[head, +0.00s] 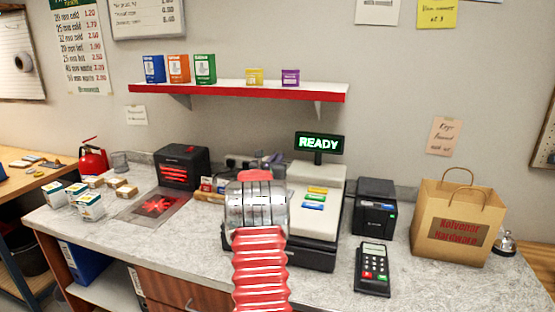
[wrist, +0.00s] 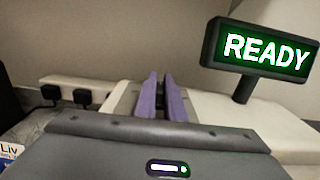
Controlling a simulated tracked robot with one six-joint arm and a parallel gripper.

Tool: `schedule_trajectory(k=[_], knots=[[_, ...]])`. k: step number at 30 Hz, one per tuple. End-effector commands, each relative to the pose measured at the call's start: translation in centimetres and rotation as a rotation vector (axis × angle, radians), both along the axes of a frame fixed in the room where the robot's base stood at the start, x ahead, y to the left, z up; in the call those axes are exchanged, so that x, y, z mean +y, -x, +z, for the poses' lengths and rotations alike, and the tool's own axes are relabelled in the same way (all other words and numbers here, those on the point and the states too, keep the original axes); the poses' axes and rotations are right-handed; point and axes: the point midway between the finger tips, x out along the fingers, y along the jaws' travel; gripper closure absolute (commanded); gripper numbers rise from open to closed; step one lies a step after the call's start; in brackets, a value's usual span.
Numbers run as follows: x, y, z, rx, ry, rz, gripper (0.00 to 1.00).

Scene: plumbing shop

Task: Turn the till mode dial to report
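The cream till (head: 331,188) stands on the counter, with coloured keys on its sloping top. Its display (head: 319,143) on a post reads READY in green; it also shows in the wrist view (wrist: 264,50). I cannot make out the mode dial or its setting in either view; my arm covers the till's left part in the head view. My gripper (head: 268,160) is at the till's left side, its tips partly hidden behind my wrist. In the wrist view its purple fingers (wrist: 161,95) are close together with a narrow gap, and I see nothing held between them.
A card terminal (head: 373,268), a black printer (head: 375,206) and a paper bag (head: 457,222) stand to the till's right. A black box with red bars (head: 182,167) and small cartons (head: 90,205) are to the left. A red-edged shelf (head: 240,91) hangs above.

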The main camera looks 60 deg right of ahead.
Motion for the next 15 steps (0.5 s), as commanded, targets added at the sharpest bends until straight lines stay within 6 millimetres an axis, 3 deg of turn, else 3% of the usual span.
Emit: schedule_trajectory(k=[15], knots=[[0.00,-0.12,0.11,-0.002,0.004,-0.014,1.00]])
